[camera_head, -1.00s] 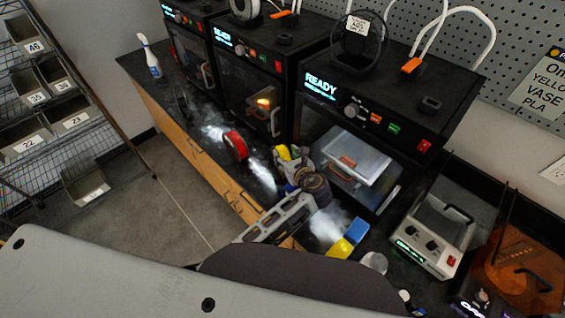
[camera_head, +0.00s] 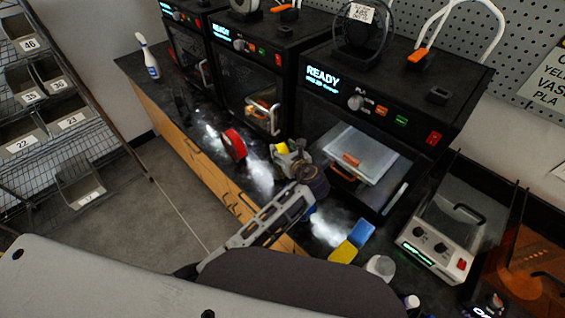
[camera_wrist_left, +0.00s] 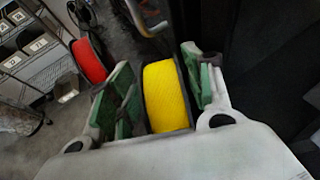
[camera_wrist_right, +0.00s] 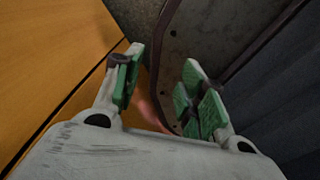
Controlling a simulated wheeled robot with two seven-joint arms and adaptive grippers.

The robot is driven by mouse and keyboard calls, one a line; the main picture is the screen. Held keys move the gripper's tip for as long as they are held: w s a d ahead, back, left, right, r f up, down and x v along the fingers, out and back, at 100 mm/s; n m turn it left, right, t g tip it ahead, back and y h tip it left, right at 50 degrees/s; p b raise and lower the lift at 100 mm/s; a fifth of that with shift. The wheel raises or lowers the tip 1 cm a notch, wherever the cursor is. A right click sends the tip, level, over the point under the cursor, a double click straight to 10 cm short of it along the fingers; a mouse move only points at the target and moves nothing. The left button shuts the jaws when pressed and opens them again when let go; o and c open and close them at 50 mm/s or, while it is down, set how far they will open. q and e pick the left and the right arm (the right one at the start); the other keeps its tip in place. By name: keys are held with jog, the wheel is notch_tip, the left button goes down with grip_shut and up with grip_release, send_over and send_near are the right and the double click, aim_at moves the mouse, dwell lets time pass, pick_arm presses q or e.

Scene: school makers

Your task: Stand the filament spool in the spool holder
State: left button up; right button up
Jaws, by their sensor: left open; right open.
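A yellow filament spool (camera_wrist_left: 165,95) stands between the fingers of my left gripper (camera_wrist_left: 160,85) in the left wrist view. The fingers are open, one on each side; I cannot tell whether they touch it. In the head view, my left gripper (camera_head: 290,158) partly hides the yellow spool (camera_head: 281,148). A red spool (camera_head: 234,145) stands on the counter to its left and also shows in the left wrist view (camera_wrist_left: 89,61). My right gripper (camera_wrist_right: 160,85) is open and empty. A black ring-shaped piece with a tag (camera_head: 360,38) is on the nearest printer; I cannot identify the holder surely.
Printers line the counter's back; the nearest printer (camera_head: 365,95) reads READY. A blue-and-yellow block (camera_head: 351,241), a white round object (camera_head: 380,267) and a grey machine (camera_head: 437,235) are on the right. A spray bottle (camera_head: 148,58) stands at the far end. Bins line the left.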

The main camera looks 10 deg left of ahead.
pick_arm(q)
jog(key=shift+w+a+f+b, duration=0.15)
jog(key=shift+w+f+b, duration=0.05)
jog(key=shift+w+b, duration=0.1)
dwell(0.4)
jog(key=shift+r, duration=0.1)
grip_shut()
